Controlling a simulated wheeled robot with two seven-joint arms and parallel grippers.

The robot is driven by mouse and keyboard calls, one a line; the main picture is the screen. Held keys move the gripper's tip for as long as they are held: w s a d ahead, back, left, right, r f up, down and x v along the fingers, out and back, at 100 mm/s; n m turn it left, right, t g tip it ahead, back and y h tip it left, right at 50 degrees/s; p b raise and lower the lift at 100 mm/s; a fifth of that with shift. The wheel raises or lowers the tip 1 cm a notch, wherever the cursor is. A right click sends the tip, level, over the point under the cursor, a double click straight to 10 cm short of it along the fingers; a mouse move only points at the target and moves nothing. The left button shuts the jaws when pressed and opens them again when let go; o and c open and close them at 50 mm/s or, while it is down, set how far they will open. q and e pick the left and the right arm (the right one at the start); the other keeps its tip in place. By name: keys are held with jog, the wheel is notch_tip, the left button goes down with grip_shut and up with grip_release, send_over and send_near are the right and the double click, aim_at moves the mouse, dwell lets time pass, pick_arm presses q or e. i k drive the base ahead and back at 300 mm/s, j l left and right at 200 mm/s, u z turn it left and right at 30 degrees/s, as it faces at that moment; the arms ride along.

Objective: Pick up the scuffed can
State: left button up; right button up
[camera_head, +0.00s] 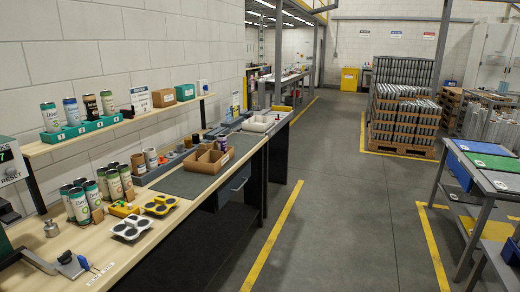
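A group of printed cans (79,205) stands upright at the left of the wooden workbench (160,238), with white, green and dark labels. More cans of that group stand behind and to the right, such as a green-labelled can (115,187). Several single cans stand in green holders on the shelf above, including a white and green can (50,117), a blue and white can (72,111) and a dark can (91,106). Scuffs are too small to make out, so I cannot tell which can is scuffed. Neither of my grippers is in view.
Beside the cans lie a white tray (131,228) and a yellow tray (160,205) with dark discs. A brown divided box (207,158) stands farther back. Stacked can pallets (404,122) stand at the back. A grey table (484,162) is at right; the floor aisle between is clear.

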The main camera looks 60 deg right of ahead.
aim_at(222, 139)
jog(key=z, duration=1.7)
jog(key=i+z, duration=0.2)
jog(key=i, duration=0.5)
jog(key=i+j+z, duration=0.2)
jog(key=i, duration=0.55)
